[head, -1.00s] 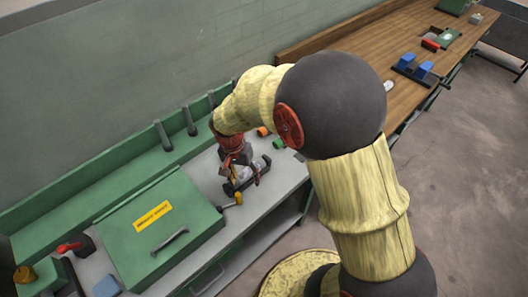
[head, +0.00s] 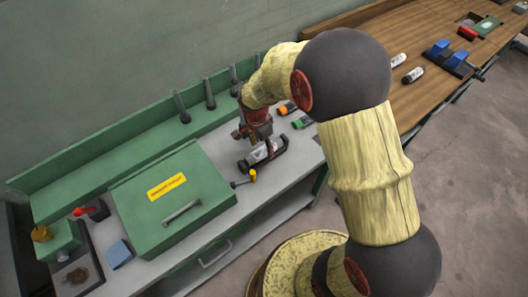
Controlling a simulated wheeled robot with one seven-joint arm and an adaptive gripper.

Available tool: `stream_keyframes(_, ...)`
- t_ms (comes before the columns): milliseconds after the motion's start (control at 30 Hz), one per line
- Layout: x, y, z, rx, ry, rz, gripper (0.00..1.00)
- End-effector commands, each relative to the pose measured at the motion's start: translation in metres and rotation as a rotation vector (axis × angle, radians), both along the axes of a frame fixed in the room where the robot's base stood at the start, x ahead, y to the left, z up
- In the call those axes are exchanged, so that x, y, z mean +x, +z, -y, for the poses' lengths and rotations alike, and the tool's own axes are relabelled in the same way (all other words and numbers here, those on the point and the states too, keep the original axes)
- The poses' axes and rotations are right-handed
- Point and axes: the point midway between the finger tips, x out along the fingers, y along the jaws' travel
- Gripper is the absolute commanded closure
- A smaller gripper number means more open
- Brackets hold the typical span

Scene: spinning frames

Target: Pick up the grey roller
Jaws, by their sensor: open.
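A grey roller (head: 261,153) with a pale label lies in a black cradle on the grey worktop, right of the green box. My gripper (head: 258,142) points down just above and behind it. The jaws are open. The fingertips are small and dark here, and I cannot tell whether they touch the roller. My arm comes down to it from the upper right.
The green box (head: 150,215) and a yellow-handled tool (head: 246,178) are close on the left. Orange-ended (head: 287,107) and green-ended (head: 302,122) rollers lie behind right. Upright grey posts (head: 208,94) line the back. Two white-and-black rollers (head: 413,75) lie on the wooden bench.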

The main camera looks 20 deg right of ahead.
Motion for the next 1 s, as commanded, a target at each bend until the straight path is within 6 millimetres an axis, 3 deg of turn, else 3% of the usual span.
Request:
stream_keyframes(100, 0.0002, -0.016, 0.0018, 0.0, 0.0, -0.001, 0.45)
stream_keyframes(367, 0.001, -0.0179, 0.0021, 0.0, 0.0, 0.001, 0.46)
stream_keyframes(1000, 0.0007, -0.0178, 0.0021, 0.0, 0.0, 0.001, 0.82)
